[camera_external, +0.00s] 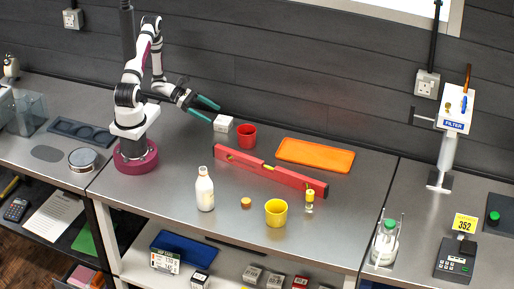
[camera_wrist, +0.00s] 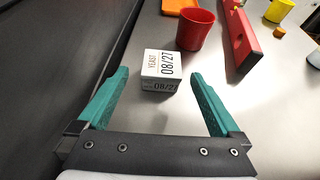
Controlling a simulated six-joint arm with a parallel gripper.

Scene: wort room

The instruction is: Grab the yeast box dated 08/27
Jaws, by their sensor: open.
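In the external view the white box (camera_external: 223,123) is at the back of the table, close to the tips of my gripper (camera_external: 206,109). My gripper is open and empty. The external view does not show clearly how near the fingertips are to the box.
A red cup (camera_wrist: 196,30) stands just beyond the box to its right. A red spirit level (camera_external: 270,172) lies across the table, with an orange tray (camera_external: 315,155) behind it. A white bottle (camera_external: 205,189) and yellow cup (camera_external: 276,212) stand in front. The dark wall (camera_wrist: 50,60) is close on the left.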

